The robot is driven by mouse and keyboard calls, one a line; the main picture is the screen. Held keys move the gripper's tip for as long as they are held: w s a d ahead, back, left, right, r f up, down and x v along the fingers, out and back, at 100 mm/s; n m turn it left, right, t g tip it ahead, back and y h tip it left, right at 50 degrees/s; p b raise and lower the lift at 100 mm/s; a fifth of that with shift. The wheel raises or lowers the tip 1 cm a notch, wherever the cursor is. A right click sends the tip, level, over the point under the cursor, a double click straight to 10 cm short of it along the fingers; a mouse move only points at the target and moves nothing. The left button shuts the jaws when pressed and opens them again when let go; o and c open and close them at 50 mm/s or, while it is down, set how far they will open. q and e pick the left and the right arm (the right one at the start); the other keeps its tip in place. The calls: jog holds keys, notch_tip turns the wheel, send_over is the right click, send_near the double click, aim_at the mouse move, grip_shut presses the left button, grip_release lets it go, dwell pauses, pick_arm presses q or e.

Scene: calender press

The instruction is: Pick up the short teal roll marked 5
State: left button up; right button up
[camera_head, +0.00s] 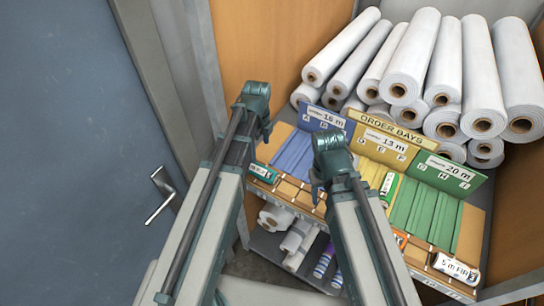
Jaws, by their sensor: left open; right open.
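A short teal roll (262,172) with a pale label lies at the front left of the order rack, below the blue bay. Its number is too small to read with certainty. A green roll with a pale label (388,186) lies in the yellow bay. My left gripper (266,132) hangs above and behind the teal roll, by the blue bay's left edge, apart from it. My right gripper (316,190) is over the front of the blue bay, right of the teal roll. Both are empty; their fingers are seen edge-on and partly hidden.
The rack has blue (294,154), yellow (371,172) and green (425,212) bays. White rolls (440,70) are stacked behind. A white labelled roll (457,267) lies front right. More rolls (296,245) sit below. A blue door with a handle (161,194) is at left.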

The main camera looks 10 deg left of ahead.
aim_at(260, 167)
pick_arm(q)
jog(key=shift+m, duration=0.4)
jog(key=f+b, duration=0.2)
jog(key=b, duration=0.1)
jog(key=w+f+b, duration=0.1)
jog(key=f+b, duration=0.1)
jog(key=f, duration=0.1)
jog(key=f+b, duration=0.3)
jog(key=shift+w+f+b, duration=0.15)
jog(key=shift+b, duration=0.2)
pick_arm(e)
notch_tip(260, 167, down, 8)
jog(key=shift+w+d, duration=0.2)
jog(key=shift+w, duration=0.15)
jog(key=shift+f, duration=0.15)
pick_arm(q)
jog(key=f+b, duration=0.5)
jog(key=shift+s+a+f, duration=0.1)
jog(key=shift+s+a, duration=0.15)
jog(key=shift+a, duration=0.05)
pick_arm(e)
notch_tip(260, 167, down, 5)
jog(key=shift+f, duration=0.15)
pick_arm(q)
jog(key=shift+c, duration=0.3)
jog(key=c, duration=1.4)
